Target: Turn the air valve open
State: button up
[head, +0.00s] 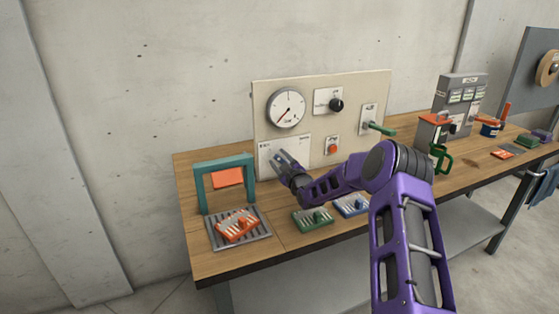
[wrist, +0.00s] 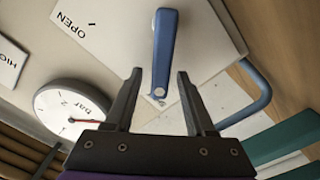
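The air valve shows in the wrist view as a blue lever (wrist: 165,45) on a pale plate (wrist: 115,40) marked OPEN. Its lower end, with a small screw, lies between my fingers in the picture. My gripper (wrist: 159,75) is open, one finger on each side of the lever with a gap on both sides. I cannot tell whether the fingertips reach past the lever or stop short of it. In the head view my gripper (head: 279,157) is at the lower left of the upright panel (head: 352,92), in front of a white plate (head: 298,144), and hides the lever.
A pressure gauge (head: 286,107) sits above my gripper, its needle pointing lower left. A black knob (head: 336,105), an orange button (head: 333,149) and a green-handled lever (head: 381,129) are on the panel. A teal frame (head: 199,184) stands left. Green (head: 313,220) and blue (head: 352,206) trays lie below.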

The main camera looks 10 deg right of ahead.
grip_shut()
dwell(1.3)
